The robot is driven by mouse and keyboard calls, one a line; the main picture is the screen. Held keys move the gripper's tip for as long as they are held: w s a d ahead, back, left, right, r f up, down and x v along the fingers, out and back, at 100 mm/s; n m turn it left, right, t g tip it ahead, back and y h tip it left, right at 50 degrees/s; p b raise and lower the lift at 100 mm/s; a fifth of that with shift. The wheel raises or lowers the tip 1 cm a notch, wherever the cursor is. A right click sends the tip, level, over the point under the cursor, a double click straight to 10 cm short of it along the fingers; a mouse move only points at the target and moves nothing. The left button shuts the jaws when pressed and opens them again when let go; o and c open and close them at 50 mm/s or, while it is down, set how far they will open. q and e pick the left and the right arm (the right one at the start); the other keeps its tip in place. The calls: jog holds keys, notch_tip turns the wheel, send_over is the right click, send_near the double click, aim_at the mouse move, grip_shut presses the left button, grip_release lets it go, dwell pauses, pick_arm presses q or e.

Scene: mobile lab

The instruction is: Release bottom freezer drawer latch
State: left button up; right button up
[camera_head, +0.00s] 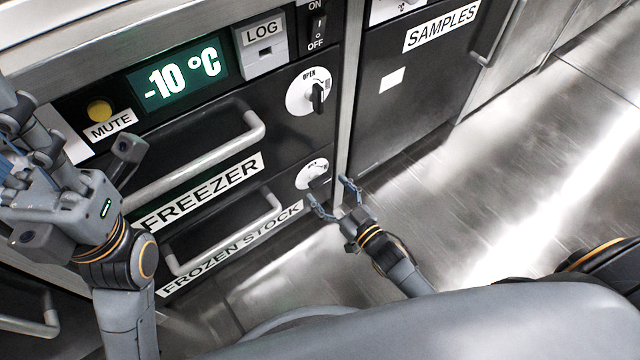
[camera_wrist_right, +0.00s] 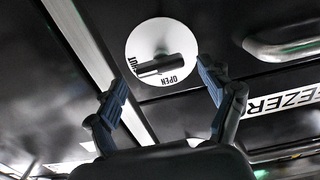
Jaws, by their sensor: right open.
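The bottom freezer drawer latch (camera_head: 309,171) is a round white dial with a dark knob, to the right of the lower drawer's handle. In the right wrist view the latch (camera_wrist_right: 147,38) is upside down, with OPEN and SHUT marks. Its knob (camera_wrist_right: 165,66) lies nearly level there, with one end by the SHUT mark. My right gripper (camera_head: 328,191) is open and empty, just in front of this latch. In the wrist view its fingers (camera_wrist_right: 160,88) stand on either side of the knob, apart from it. My left gripper (camera_head: 68,150) is at the far left; its jaws are unclear.
The bottom drawer (camera_head: 222,235) appears closed, labelled FROZEN STOCK. Above it are the FREEZER drawer's handle (camera_head: 205,163), another dial latch (camera_head: 301,94) and a display (camera_head: 180,80) reading -10 °C. The SAMPLES cabinet (camera_head: 410,95) stands to the right. Open floor (camera_head: 480,200) lies to the right.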

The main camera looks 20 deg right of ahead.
aim_at(322, 184)
jog(key=shift+b+x, duration=0.45)
jog(key=shift+x, duration=1.4)
jog(key=c, duration=1.2)
